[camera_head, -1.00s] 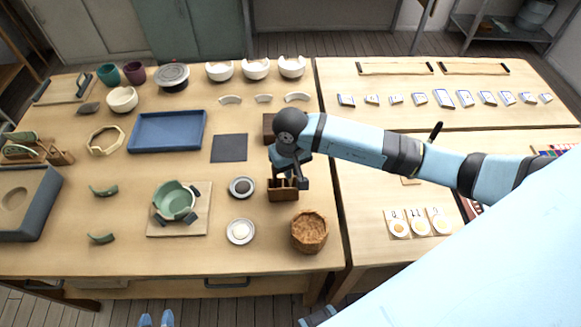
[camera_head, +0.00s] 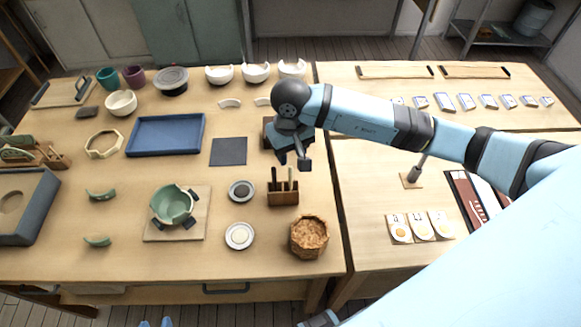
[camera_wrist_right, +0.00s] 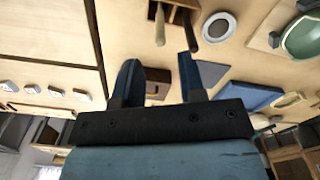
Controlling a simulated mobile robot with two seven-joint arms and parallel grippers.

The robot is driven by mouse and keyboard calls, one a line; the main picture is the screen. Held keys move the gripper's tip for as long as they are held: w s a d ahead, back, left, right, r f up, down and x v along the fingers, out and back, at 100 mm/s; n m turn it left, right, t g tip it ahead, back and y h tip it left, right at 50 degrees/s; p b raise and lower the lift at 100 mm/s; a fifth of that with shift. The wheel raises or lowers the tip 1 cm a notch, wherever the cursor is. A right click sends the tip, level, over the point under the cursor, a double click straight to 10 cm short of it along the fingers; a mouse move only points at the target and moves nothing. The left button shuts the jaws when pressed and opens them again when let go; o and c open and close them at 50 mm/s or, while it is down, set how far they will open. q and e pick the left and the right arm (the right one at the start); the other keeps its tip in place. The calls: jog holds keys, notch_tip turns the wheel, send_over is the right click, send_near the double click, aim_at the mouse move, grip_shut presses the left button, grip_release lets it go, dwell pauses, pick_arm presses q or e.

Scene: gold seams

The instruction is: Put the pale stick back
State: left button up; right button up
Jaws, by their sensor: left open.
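The small wooden holder (camera_head: 283,198) stands on the near table and also shows at the top of the wrist view (camera_wrist_right: 180,14). The pale stick (camera_head: 291,178) stands upright in its right part, beside a dark stick (camera_head: 274,178) on the left. In the wrist view the pale stick (camera_wrist_right: 160,28) and dark stick (camera_wrist_right: 187,32) are both in the holder. My right gripper (camera_head: 293,163) is behind and above the holder, apart from the sticks. Its two fingers (camera_wrist_right: 158,68) are spread with nothing between them. My left gripper (camera_head: 155,323) shows only its fingertips at the bottom edge, open and empty.
A woven basket (camera_head: 309,238) stands in front of the holder. Two small round dishes (camera_head: 240,235) are to its left, and a green bowl (camera_head: 172,204) sits on a board farther left.

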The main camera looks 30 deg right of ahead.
notch_tip(320, 180, up, 4)
jog(key=shift+r, duration=0.1)
dwell(0.5)
